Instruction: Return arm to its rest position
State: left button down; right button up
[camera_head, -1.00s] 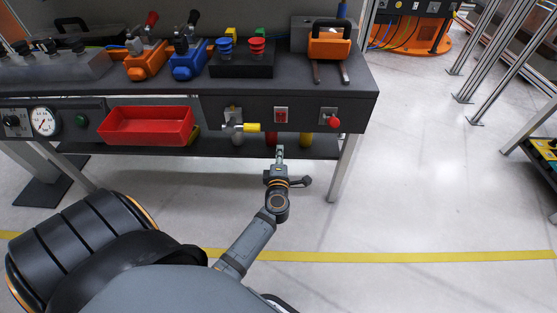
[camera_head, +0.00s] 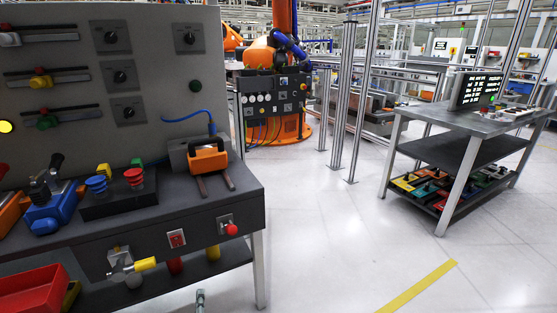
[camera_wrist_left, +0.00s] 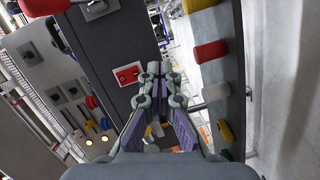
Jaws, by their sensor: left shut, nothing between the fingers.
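Only the tip of my left gripper (camera_head: 200,299) shows in the camera_head view, at the bottom edge in front of the bench's lower shelf. The rest of the arm is out of that view. In the left wrist view the left gripper (camera_wrist_left: 154,70) has its fingertips together with nothing between them. It is apart from the bench front (camera_wrist_left: 125,40), which carries a red switch (camera_wrist_left: 128,74). That red switch also shows in the camera_head view (camera_head: 177,239). My right gripper is in neither view.
The bench (camera_head: 150,212) fills the left, with a red button (camera_head: 231,229), a yellow-handled valve (camera_head: 145,264) and a red bin (camera_head: 32,290). A trolley table (camera_head: 465,121) stands at the right. An orange robot (camera_head: 262,58) stands behind. The floor between is clear.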

pick_arm(q)
jog(key=s+d+f+m+g+h, duration=0.1)
jog(key=s+d+f+m+h, duration=0.15)
jog(key=f+m, duration=0.35)
jog(key=s+d+f+m+g+h, duration=0.2)
jog(key=d+f+m+h, duration=0.1)
jog(key=f, duration=0.5)
jog(key=s+f+m+g+h, duration=0.1)
jog(key=s+f+m+g, duration=0.55)
jog(key=s+f, duration=0.7)
jog(key=s+a+f+m+g+y, duration=0.1)
jog(key=s+a+f+m+g, duration=0.15)
jog(key=s, duration=0.25)
jog(key=s+a+f+m+g, duration=0.1)
jog(key=s+a+f, duration=0.1)
jog(key=s+f, duration=0.3)
jog(key=s+a+r+g+p, duration=0.1)
jog(key=s+r+p, duration=1.2)
jog(key=p, duration=0.6)
jog(key=shift+s+a+r+g+p, duration=0.25)
jog(key=shift+s+a+g+p, duration=0.05)
jog(key=shift+s+a+p, duration=0.1)
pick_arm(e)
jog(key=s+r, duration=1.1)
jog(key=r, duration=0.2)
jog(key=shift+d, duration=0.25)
pick_arm(q)
jog(key=shift+y, duration=0.25)
